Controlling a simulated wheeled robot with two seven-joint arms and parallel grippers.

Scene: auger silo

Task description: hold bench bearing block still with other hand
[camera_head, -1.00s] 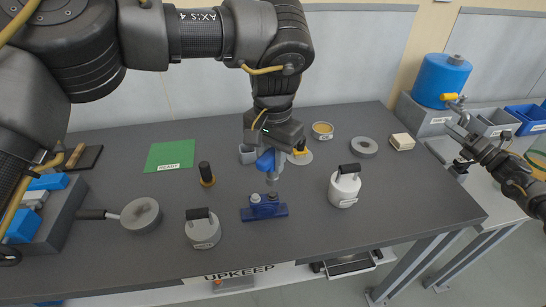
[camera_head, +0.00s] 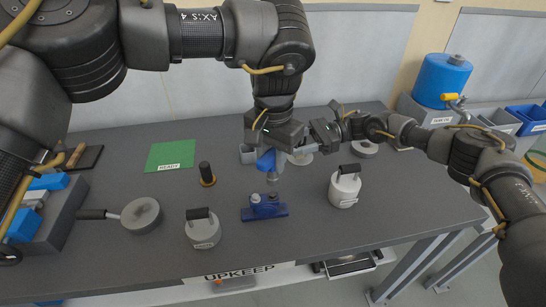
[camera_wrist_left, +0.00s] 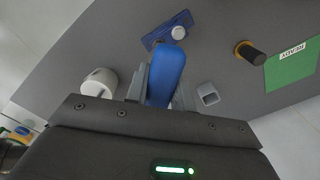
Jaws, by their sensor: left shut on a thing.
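The blue bearing block (camera_head: 264,211) sits on the dark bench, with small raised parts on top; it also shows in the left wrist view (camera_wrist_left: 155,39). My left gripper (camera_head: 274,154) is shut on a blue tool (camera_head: 265,161), whose grey tip points down just above the block. In the left wrist view the blue tool (camera_wrist_left: 166,78) lies between the fingers. My right gripper (camera_head: 308,143) is beside the left gripper, above and behind the block, and not on it. Its fingers are too small and overlapped to read.
A dark post with a brass base (camera_head: 206,175), a green mat (camera_head: 170,155) and a round pan (camera_head: 140,215) lie further left. The front right of the bench is clear.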

